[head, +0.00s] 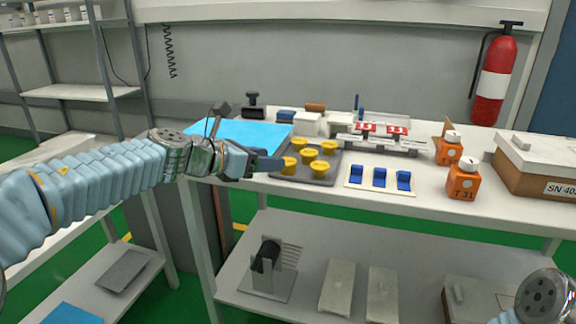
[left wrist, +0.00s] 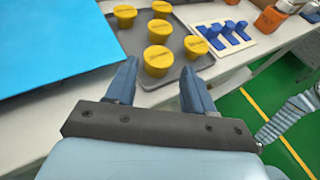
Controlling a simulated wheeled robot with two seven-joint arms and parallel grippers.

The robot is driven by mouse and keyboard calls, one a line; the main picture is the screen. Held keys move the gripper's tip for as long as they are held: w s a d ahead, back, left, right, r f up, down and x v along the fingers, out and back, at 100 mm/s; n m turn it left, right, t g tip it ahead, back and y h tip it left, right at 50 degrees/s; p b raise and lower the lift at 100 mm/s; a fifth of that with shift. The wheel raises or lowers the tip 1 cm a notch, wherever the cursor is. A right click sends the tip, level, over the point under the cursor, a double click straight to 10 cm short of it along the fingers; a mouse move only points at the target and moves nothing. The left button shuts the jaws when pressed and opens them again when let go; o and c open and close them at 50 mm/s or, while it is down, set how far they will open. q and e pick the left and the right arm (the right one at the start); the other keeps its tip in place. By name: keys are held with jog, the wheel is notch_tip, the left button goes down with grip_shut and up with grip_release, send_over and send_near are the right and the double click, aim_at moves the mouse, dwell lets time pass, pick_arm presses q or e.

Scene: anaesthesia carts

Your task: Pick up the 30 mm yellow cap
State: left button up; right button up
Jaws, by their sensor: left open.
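Several yellow caps (head: 319,167) stand on a grey tray (head: 333,178) on the bench; which one is 30 mm I cannot read. In the left wrist view the nearest cap (left wrist: 157,60) shows between my fingertips at the tray's near edge, with another cap (left wrist: 195,47) just right of it and the rest farther back. My left gripper (left wrist: 159,70) is open and empty, its fingers pointing at the tray. In the head view the left gripper (head: 270,165) reaches the tray's left side, beside the leftmost cap (head: 289,166). My right gripper is out of view.
A blue mat (head: 240,133) lies left of the tray. A white holder with blue clips (head: 380,178) stands right of it. Orange bottles (head: 463,182) and a cardboard box (head: 540,165) are farther right. White boxes and a rack (head: 385,135) stand behind.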

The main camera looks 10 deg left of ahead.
aim_at(288, 160)
pick_arm(q)
jog(key=x, duration=0.5)
jog(key=shift+w+d+f, duration=0.1)
jog(key=shift+w+f, duration=0.05)
jog(key=shift+f, duration=0.1)
jog(key=shift+c, duration=0.2)
jog(key=c, duration=0.6)
jog(key=shift+r, duration=0.15)
